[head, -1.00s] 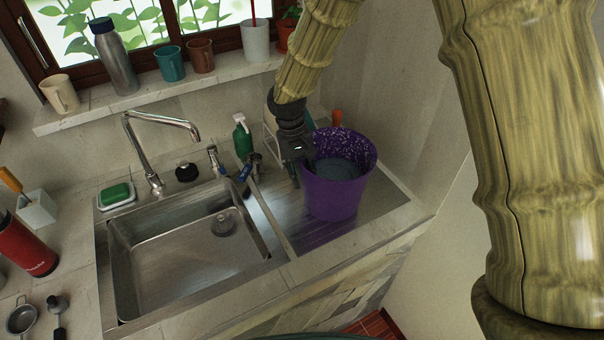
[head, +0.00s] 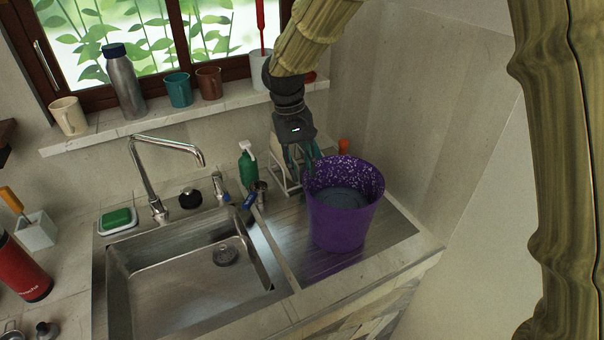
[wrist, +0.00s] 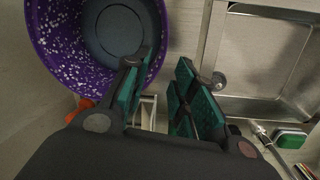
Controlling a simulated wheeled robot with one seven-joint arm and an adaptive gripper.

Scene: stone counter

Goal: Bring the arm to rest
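My gripper (head: 300,158) is raised at the left rear of the purple bucket (head: 338,225), over the back of the steel drainboard. In the wrist view my gripper (wrist: 160,100) shows its teal-padded fingers spread apart with nothing between them. The purple bucket (wrist: 55,50) lies at the upper left there, with a dark grey round thing (wrist: 122,28) inside it. The bucket stands upright on the drainboard. In the wrist view one finger overlaps the bucket's rim; I cannot tell whether they touch.
The steel sink (head: 190,290) is left of the bucket. A tap (head: 150,180), a green bottle (head: 247,167) and a white rack (head: 282,170) stand behind. Mugs and a steel flask (head: 124,88) line the windowsill. A wall closes the right side.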

